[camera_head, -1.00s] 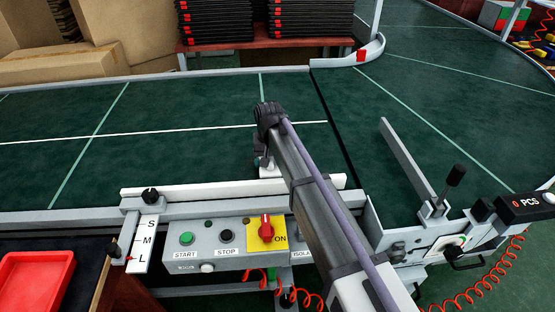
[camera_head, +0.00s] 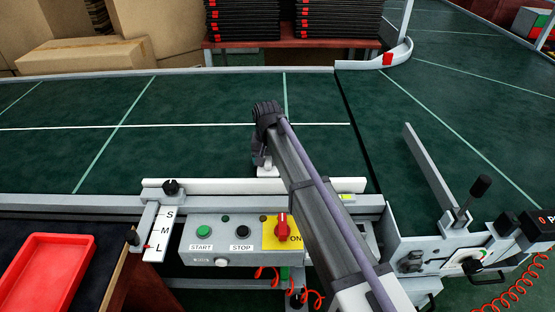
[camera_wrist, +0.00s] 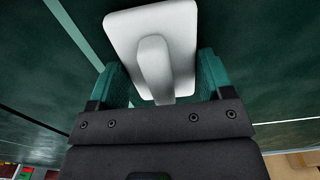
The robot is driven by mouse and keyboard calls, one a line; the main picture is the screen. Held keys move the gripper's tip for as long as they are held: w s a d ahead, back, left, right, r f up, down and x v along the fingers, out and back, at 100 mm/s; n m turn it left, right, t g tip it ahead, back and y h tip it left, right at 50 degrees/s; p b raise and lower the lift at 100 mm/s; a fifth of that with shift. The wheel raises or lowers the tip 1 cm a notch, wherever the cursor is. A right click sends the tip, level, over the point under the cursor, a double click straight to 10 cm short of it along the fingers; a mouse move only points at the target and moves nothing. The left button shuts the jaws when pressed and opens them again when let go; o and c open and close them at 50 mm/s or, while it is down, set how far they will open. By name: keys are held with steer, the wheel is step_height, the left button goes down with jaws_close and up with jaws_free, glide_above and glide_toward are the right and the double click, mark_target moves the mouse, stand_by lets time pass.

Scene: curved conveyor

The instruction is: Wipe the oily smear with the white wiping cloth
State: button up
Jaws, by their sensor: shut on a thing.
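My gripper (camera_wrist: 160,85) is shut on the white wiping cloth (camera_wrist: 187,20), a flat white pad with a raised white grip between the teal fingers in the wrist view. In the head view my gripper (camera_head: 264,157) points down over the green belt (camera_head: 215,105), just behind the white front rail. A small part of the cloth (camera_head: 267,171) shows below it. I cannot tell whether the cloth touches the belt. I cannot make out the oily smear in either view; my arm and the cloth cover part of the belt.
A white rail (camera_head: 220,186) runs along the belt's front edge. A control box (camera_head: 215,250) with a red switch stands before it. A red tray (camera_head: 75,245) is at lower left. A metal guide (camera_head: 432,165) stands at right. Open belt lies left of my gripper.

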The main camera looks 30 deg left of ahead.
steer(key=shift+s+a, duration=0.3)
steer(key=shift+a, duration=0.3)
steer(key=shift+w+a+r, duration=0.1)
steer(key=shift+w+a, duration=0.3)
steer(key=shift+w, duration=0.45)
steer(key=shift+w+d, duration=0.4)
steer(key=shift+d, duration=0.45)
steer(key=shift+w+d, duration=0.4)
steer(key=shift+d, duration=0.4)
steer(key=shift+w+d, duration=0.7)
steer(key=shift+d, duration=0.55)
steer(key=shift+w+d, duration=0.7)
steer(key=shift+d, duration=0.55)
steer(key=shift+w+d, duration=0.7)
steer(key=shift+d, duration=0.55)
steer(key=shift+s+a, duration=0.95)
steer(key=shift+a, duration=0.8)
steer(key=shift+s+a, duration=1)
steer(key=shift+a, duration=0.8)
steer(key=shift+s+a, duration=0.95)
steer(key=shift+a, duration=0.8)
step_height(320, 180, up, 6)
steer(key=p, duration=0.6)
